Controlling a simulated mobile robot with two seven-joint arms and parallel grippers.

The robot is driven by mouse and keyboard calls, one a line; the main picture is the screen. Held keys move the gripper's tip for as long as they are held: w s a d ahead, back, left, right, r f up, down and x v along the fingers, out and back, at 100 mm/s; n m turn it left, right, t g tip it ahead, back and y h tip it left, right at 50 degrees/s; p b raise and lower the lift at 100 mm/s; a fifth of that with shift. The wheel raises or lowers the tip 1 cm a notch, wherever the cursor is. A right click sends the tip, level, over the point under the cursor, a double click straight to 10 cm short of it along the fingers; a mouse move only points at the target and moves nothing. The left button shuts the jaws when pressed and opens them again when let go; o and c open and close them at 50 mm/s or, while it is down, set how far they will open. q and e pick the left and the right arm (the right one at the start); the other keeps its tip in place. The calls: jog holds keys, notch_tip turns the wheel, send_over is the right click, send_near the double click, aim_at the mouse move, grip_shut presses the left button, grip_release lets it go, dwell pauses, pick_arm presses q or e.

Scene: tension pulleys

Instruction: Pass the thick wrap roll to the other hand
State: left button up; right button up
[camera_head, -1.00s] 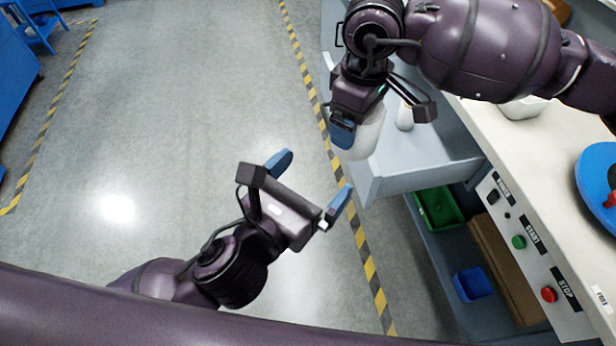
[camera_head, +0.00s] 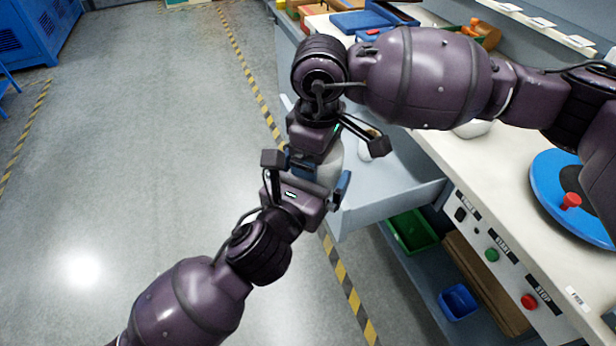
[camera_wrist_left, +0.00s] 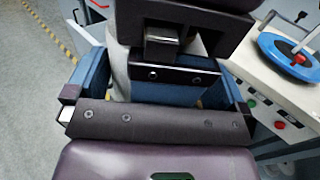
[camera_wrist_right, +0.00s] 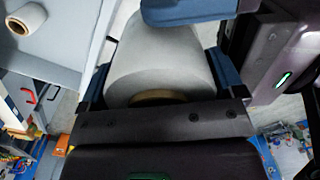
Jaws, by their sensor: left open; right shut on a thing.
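The thick wrap roll (camera_head: 328,165), white with a brown core, is held in the air in the middle of the head view, partly hidden by both grippers. My right gripper (camera_wrist_right: 160,85) is shut on it, with a blue finger on each side in the right wrist view, where the roll (camera_wrist_right: 160,55) shows most fully. My left gripper (camera_head: 314,180) is open and close below the roll. In the left wrist view, its spread fingers (camera_wrist_left: 163,85) stand either side of my right gripper and a strip of the roll (camera_wrist_left: 117,65). Whether they touch the roll is unclear.
A grey drawer (camera_head: 395,200) is open beside the grippers, with a thinner white roll (camera_head: 376,146) in it. A control panel (camera_head: 500,262) and a blue turntable (camera_head: 548,190) are at right. Green (camera_head: 412,232) and blue (camera_head: 458,300) bins sit below.

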pick_arm(q)
jog(key=shift+c, duration=0.5)
jog(key=c, duration=0.7)
jog(key=shift+c, duration=0.5)
pick_arm(e)
jog(key=o, duration=0.9)
jog(key=shift+r, duration=0.1)
